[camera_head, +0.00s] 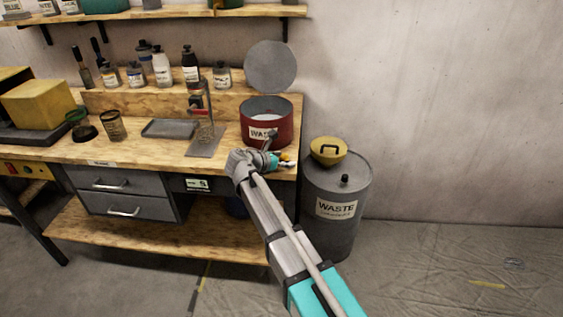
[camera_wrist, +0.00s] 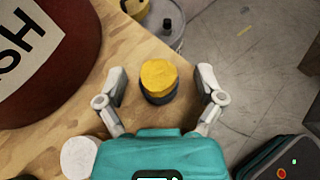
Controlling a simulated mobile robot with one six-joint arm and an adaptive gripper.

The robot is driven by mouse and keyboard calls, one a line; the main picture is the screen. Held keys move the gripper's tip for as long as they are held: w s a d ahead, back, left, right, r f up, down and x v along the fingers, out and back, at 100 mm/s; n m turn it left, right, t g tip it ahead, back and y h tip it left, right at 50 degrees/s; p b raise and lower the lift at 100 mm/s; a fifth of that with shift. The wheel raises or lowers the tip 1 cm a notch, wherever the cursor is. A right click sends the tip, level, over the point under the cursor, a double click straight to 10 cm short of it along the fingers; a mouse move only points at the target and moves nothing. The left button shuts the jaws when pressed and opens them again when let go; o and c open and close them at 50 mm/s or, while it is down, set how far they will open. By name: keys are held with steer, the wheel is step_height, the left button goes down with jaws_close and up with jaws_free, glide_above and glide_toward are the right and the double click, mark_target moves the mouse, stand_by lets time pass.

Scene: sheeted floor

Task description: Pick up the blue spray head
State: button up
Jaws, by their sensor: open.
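My gripper (camera_wrist: 162,76) is open at the bench's front right corner; in the head view it (camera_head: 283,161) is small, just in front of the red bin. In the wrist view a small round piece with a yellow top (camera_wrist: 158,74) and a dark lower part stands between the two fingers, with a gap on each side. I cannot make out a blue spray head in either view. The piece between my fingers looks yellow and dark grey, not clearly blue.
A red bin (camera_head: 282,128) with a label stands close behind my gripper. A white round thing (camera_wrist: 79,157) is at lower left in the wrist view. A grey waste drum (camera_head: 320,185) with a yellow lid-like piece (camera_head: 329,153) stands right of the wooden bench (camera_head: 135,150).

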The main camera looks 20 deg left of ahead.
stand_by(0.4)
jaws_close()
stand_by(0.4)
steer(key=shift+r, duration=0.25)
steer(key=shift+r+p, duration=0.75)
steer(key=shift+p, duration=0.2)
steer(key=s+a+r+p, duration=0.2)
steer(key=s+r+p, duration=0.9)
steer(key=s, duration=0.3)
